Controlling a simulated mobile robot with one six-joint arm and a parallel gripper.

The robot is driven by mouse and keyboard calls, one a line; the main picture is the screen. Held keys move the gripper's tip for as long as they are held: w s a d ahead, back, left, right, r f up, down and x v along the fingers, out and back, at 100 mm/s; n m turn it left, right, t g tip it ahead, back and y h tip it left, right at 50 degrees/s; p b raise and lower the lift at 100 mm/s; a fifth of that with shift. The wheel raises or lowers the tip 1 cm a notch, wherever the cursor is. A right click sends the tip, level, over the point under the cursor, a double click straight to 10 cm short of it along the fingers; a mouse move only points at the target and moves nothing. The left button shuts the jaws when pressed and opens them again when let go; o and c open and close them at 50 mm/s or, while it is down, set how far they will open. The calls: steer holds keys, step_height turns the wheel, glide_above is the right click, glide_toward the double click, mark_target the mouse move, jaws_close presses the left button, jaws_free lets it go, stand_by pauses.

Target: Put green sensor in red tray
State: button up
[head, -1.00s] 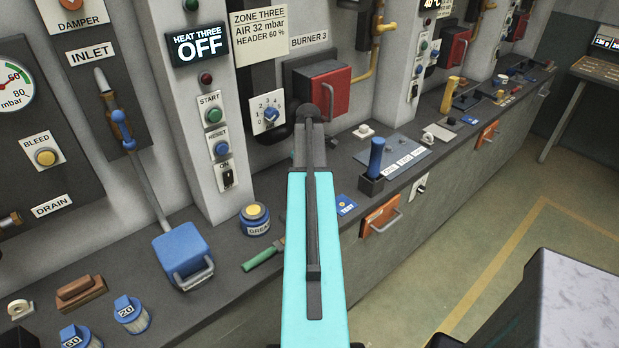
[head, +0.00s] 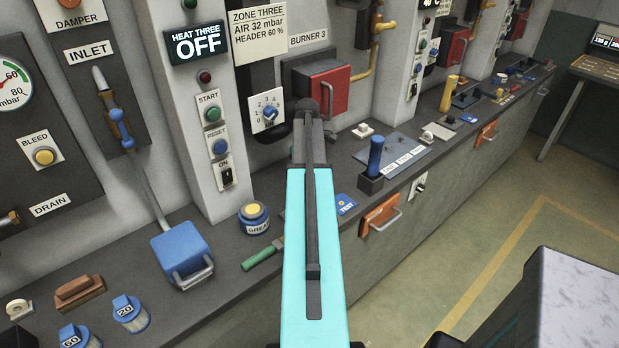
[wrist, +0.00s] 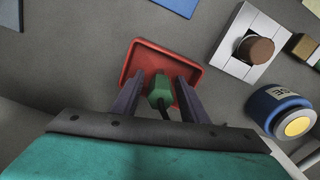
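The red tray (wrist: 140,54) lies on the grey bench top in the wrist view, ahead of my gripper. The green sensor (wrist: 159,90) stands between my gripper's two dark fingers, over the near part of the tray, with a dark cable at its near end. My gripper (wrist: 160,85) is open, with a narrow gap showing on each side of the sensor. Whether the sensor rests on the tray floor is hard to tell. In the head view, my arm hides the tray, sensor and gripper.
A blue jar with a yellow lid (wrist: 285,112) and a pale block with a brown knob (wrist: 255,48) are right of the tray in the wrist view.

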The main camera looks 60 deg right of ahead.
steer(key=shift+r+b, duration=1.05)
steer(key=shift+r, duration=4.35)
steer(key=shift+r, duration=0.1)
